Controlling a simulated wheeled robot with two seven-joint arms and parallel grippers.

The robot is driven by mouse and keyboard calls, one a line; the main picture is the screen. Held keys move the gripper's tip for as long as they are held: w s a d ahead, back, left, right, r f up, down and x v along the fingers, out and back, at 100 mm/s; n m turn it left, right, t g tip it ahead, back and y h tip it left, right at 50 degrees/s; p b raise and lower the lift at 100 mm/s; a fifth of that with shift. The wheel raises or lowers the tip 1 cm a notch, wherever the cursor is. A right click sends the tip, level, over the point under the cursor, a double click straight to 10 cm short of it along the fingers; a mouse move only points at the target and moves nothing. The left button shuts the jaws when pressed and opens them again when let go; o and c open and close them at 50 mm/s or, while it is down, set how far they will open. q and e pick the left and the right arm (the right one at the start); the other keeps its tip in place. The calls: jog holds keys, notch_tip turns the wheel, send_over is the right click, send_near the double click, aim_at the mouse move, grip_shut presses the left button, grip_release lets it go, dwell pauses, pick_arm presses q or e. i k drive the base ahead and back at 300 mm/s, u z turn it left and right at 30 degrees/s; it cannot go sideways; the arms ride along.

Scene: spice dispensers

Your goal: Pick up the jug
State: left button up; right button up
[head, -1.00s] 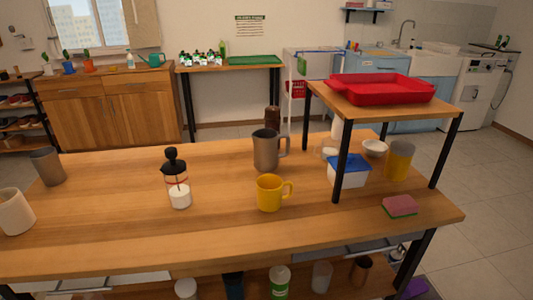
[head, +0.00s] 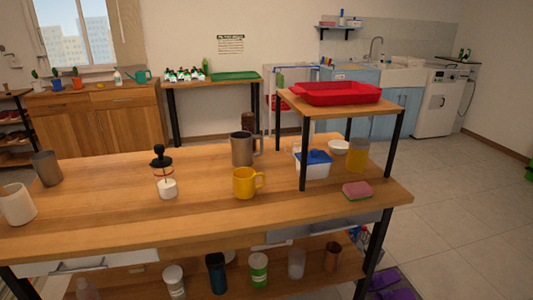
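A grey-brown jug (head: 242,149) with a handle on its right side stands upright on the wooden table (head: 110,215), near its back edge. A yellow mug (head: 245,183) stands in front of it. A dark brown cylindrical object (head: 248,122) shows behind it, partly hidden. Neither of my grippers is in view.
To the right, a small raised shelf (head: 340,108) bears a red tray (head: 340,93), above a blue-lidded box (head: 313,164) and a yellow container (head: 355,155). A pink sponge (head: 357,190) lies at the right end.

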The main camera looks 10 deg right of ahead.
aim_at(242, 155)
jog(key=z, duration=0.75)
jog(key=i, duration=0.6)
